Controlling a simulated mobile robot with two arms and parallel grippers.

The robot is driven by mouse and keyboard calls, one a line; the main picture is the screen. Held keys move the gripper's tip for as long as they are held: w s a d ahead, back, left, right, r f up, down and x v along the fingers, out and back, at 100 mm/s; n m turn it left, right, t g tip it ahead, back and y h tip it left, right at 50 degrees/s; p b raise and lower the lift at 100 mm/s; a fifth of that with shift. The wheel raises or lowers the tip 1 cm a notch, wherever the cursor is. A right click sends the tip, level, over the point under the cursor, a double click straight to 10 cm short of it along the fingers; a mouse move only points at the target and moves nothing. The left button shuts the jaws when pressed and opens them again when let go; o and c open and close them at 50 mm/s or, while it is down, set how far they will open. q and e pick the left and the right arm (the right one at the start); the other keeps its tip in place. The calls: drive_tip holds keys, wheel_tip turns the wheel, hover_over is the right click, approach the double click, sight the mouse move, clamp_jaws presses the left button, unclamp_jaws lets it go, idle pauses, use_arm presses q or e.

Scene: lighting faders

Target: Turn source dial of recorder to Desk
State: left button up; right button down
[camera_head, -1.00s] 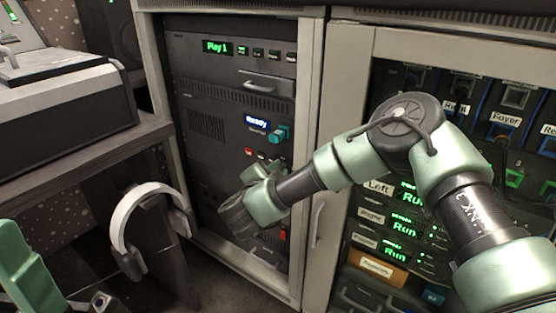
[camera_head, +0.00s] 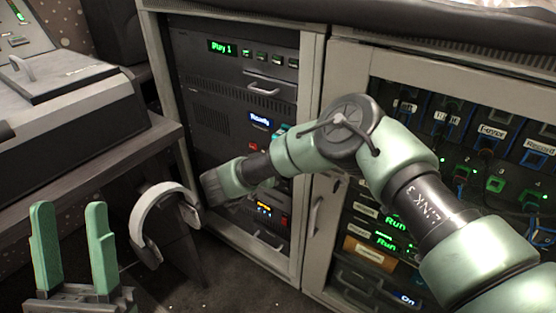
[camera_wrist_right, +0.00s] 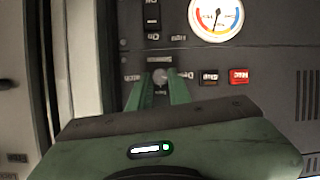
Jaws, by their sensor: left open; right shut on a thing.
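The recorder (camera_head: 210,125) is a dark panel in the left rack with a blue "Ready" display (camera_head: 261,119). In the right wrist view the source dial (camera_wrist_right: 160,76) is a small round grey knob between the green fingertips of my right gripper (camera_wrist_right: 161,84), which is shut on it. Small labels surround the dial, too blurred to read surely, so its setting is unclear. In the head view my right arm hides the dial and the right fingertips. My left gripper (camera_head: 70,206) is open and empty at the lower left, away from the recorder.
A round gauge (camera_wrist_right: 216,16) and a red button (camera_wrist_right: 239,77) lie near the dial. White headphones (camera_head: 150,215) hang at the desk's side. The rack's pale frame (camera_head: 312,130) stands close to my right arm. A second rack with patch cables (camera_head: 490,150) stands at right.

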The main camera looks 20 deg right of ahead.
use_arm(q)
drive_tip(key=shift+w+d+f+g, duration=0.1)
drive_tip(key=shift+w+f+g, duration=0.25)
drive_tip(key=shift+w, duration=0.2)
drive_tip(key=shift+w+d+f+g, duration=0.1)
drive_tip(key=shift+w+f+g, duration=0.2)
drive_tip(key=shift+w, duration=0.25)
use_arm(e)
drive_tip(key=shift+a+n+g+h, duration=0.1)
drive_tip(key=shift+n+g+h, duration=0.25)
drive_tip(key=shift+n, duration=0.35)
drive_tip(key=c, duration=1.3)
unclamp_jaws()
drive_tip(key=shift+w, duration=0.1)
use_arm(q)
drive_tip(key=w+f+g+y+p, duration=0.2)
drive_tip(key=w+f+g, duration=0.3)
drive_tip(key=f, duration=0.2)
drive_tip(key=shift+w+d+f, duration=0.25)
drive_tip(key=shift+w+f, duration=0.05)
drive_tip(key=shift+w, duration=0.05)
use_arm(e)
drive_tip(key=v, duration=0.7)
drive_tip(key=shift+s+a+r, duration=0.15)
drive_tip(key=shift+s+a, duration=0.1)
